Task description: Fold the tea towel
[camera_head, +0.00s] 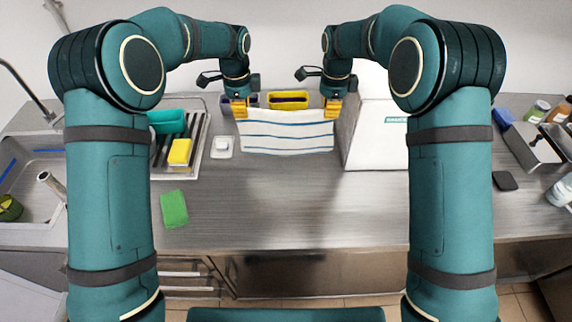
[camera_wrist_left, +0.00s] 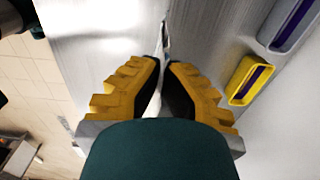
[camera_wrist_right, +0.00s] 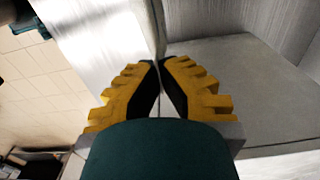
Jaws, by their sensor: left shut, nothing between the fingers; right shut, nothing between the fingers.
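The tea towel (camera_head: 286,143) is white with blue stripes.
A white box (camera_head: 375,145) stands close beside my right gripper. A yellow bin (camera_head: 288,100) is behind the towel. A drainer with a yellow sponge (camera_head: 180,151) and a small white dish (camera_head: 222,147) are on the left. A green cloth (camera_head: 174,209) lies nearer. The counter's front middle is clear.

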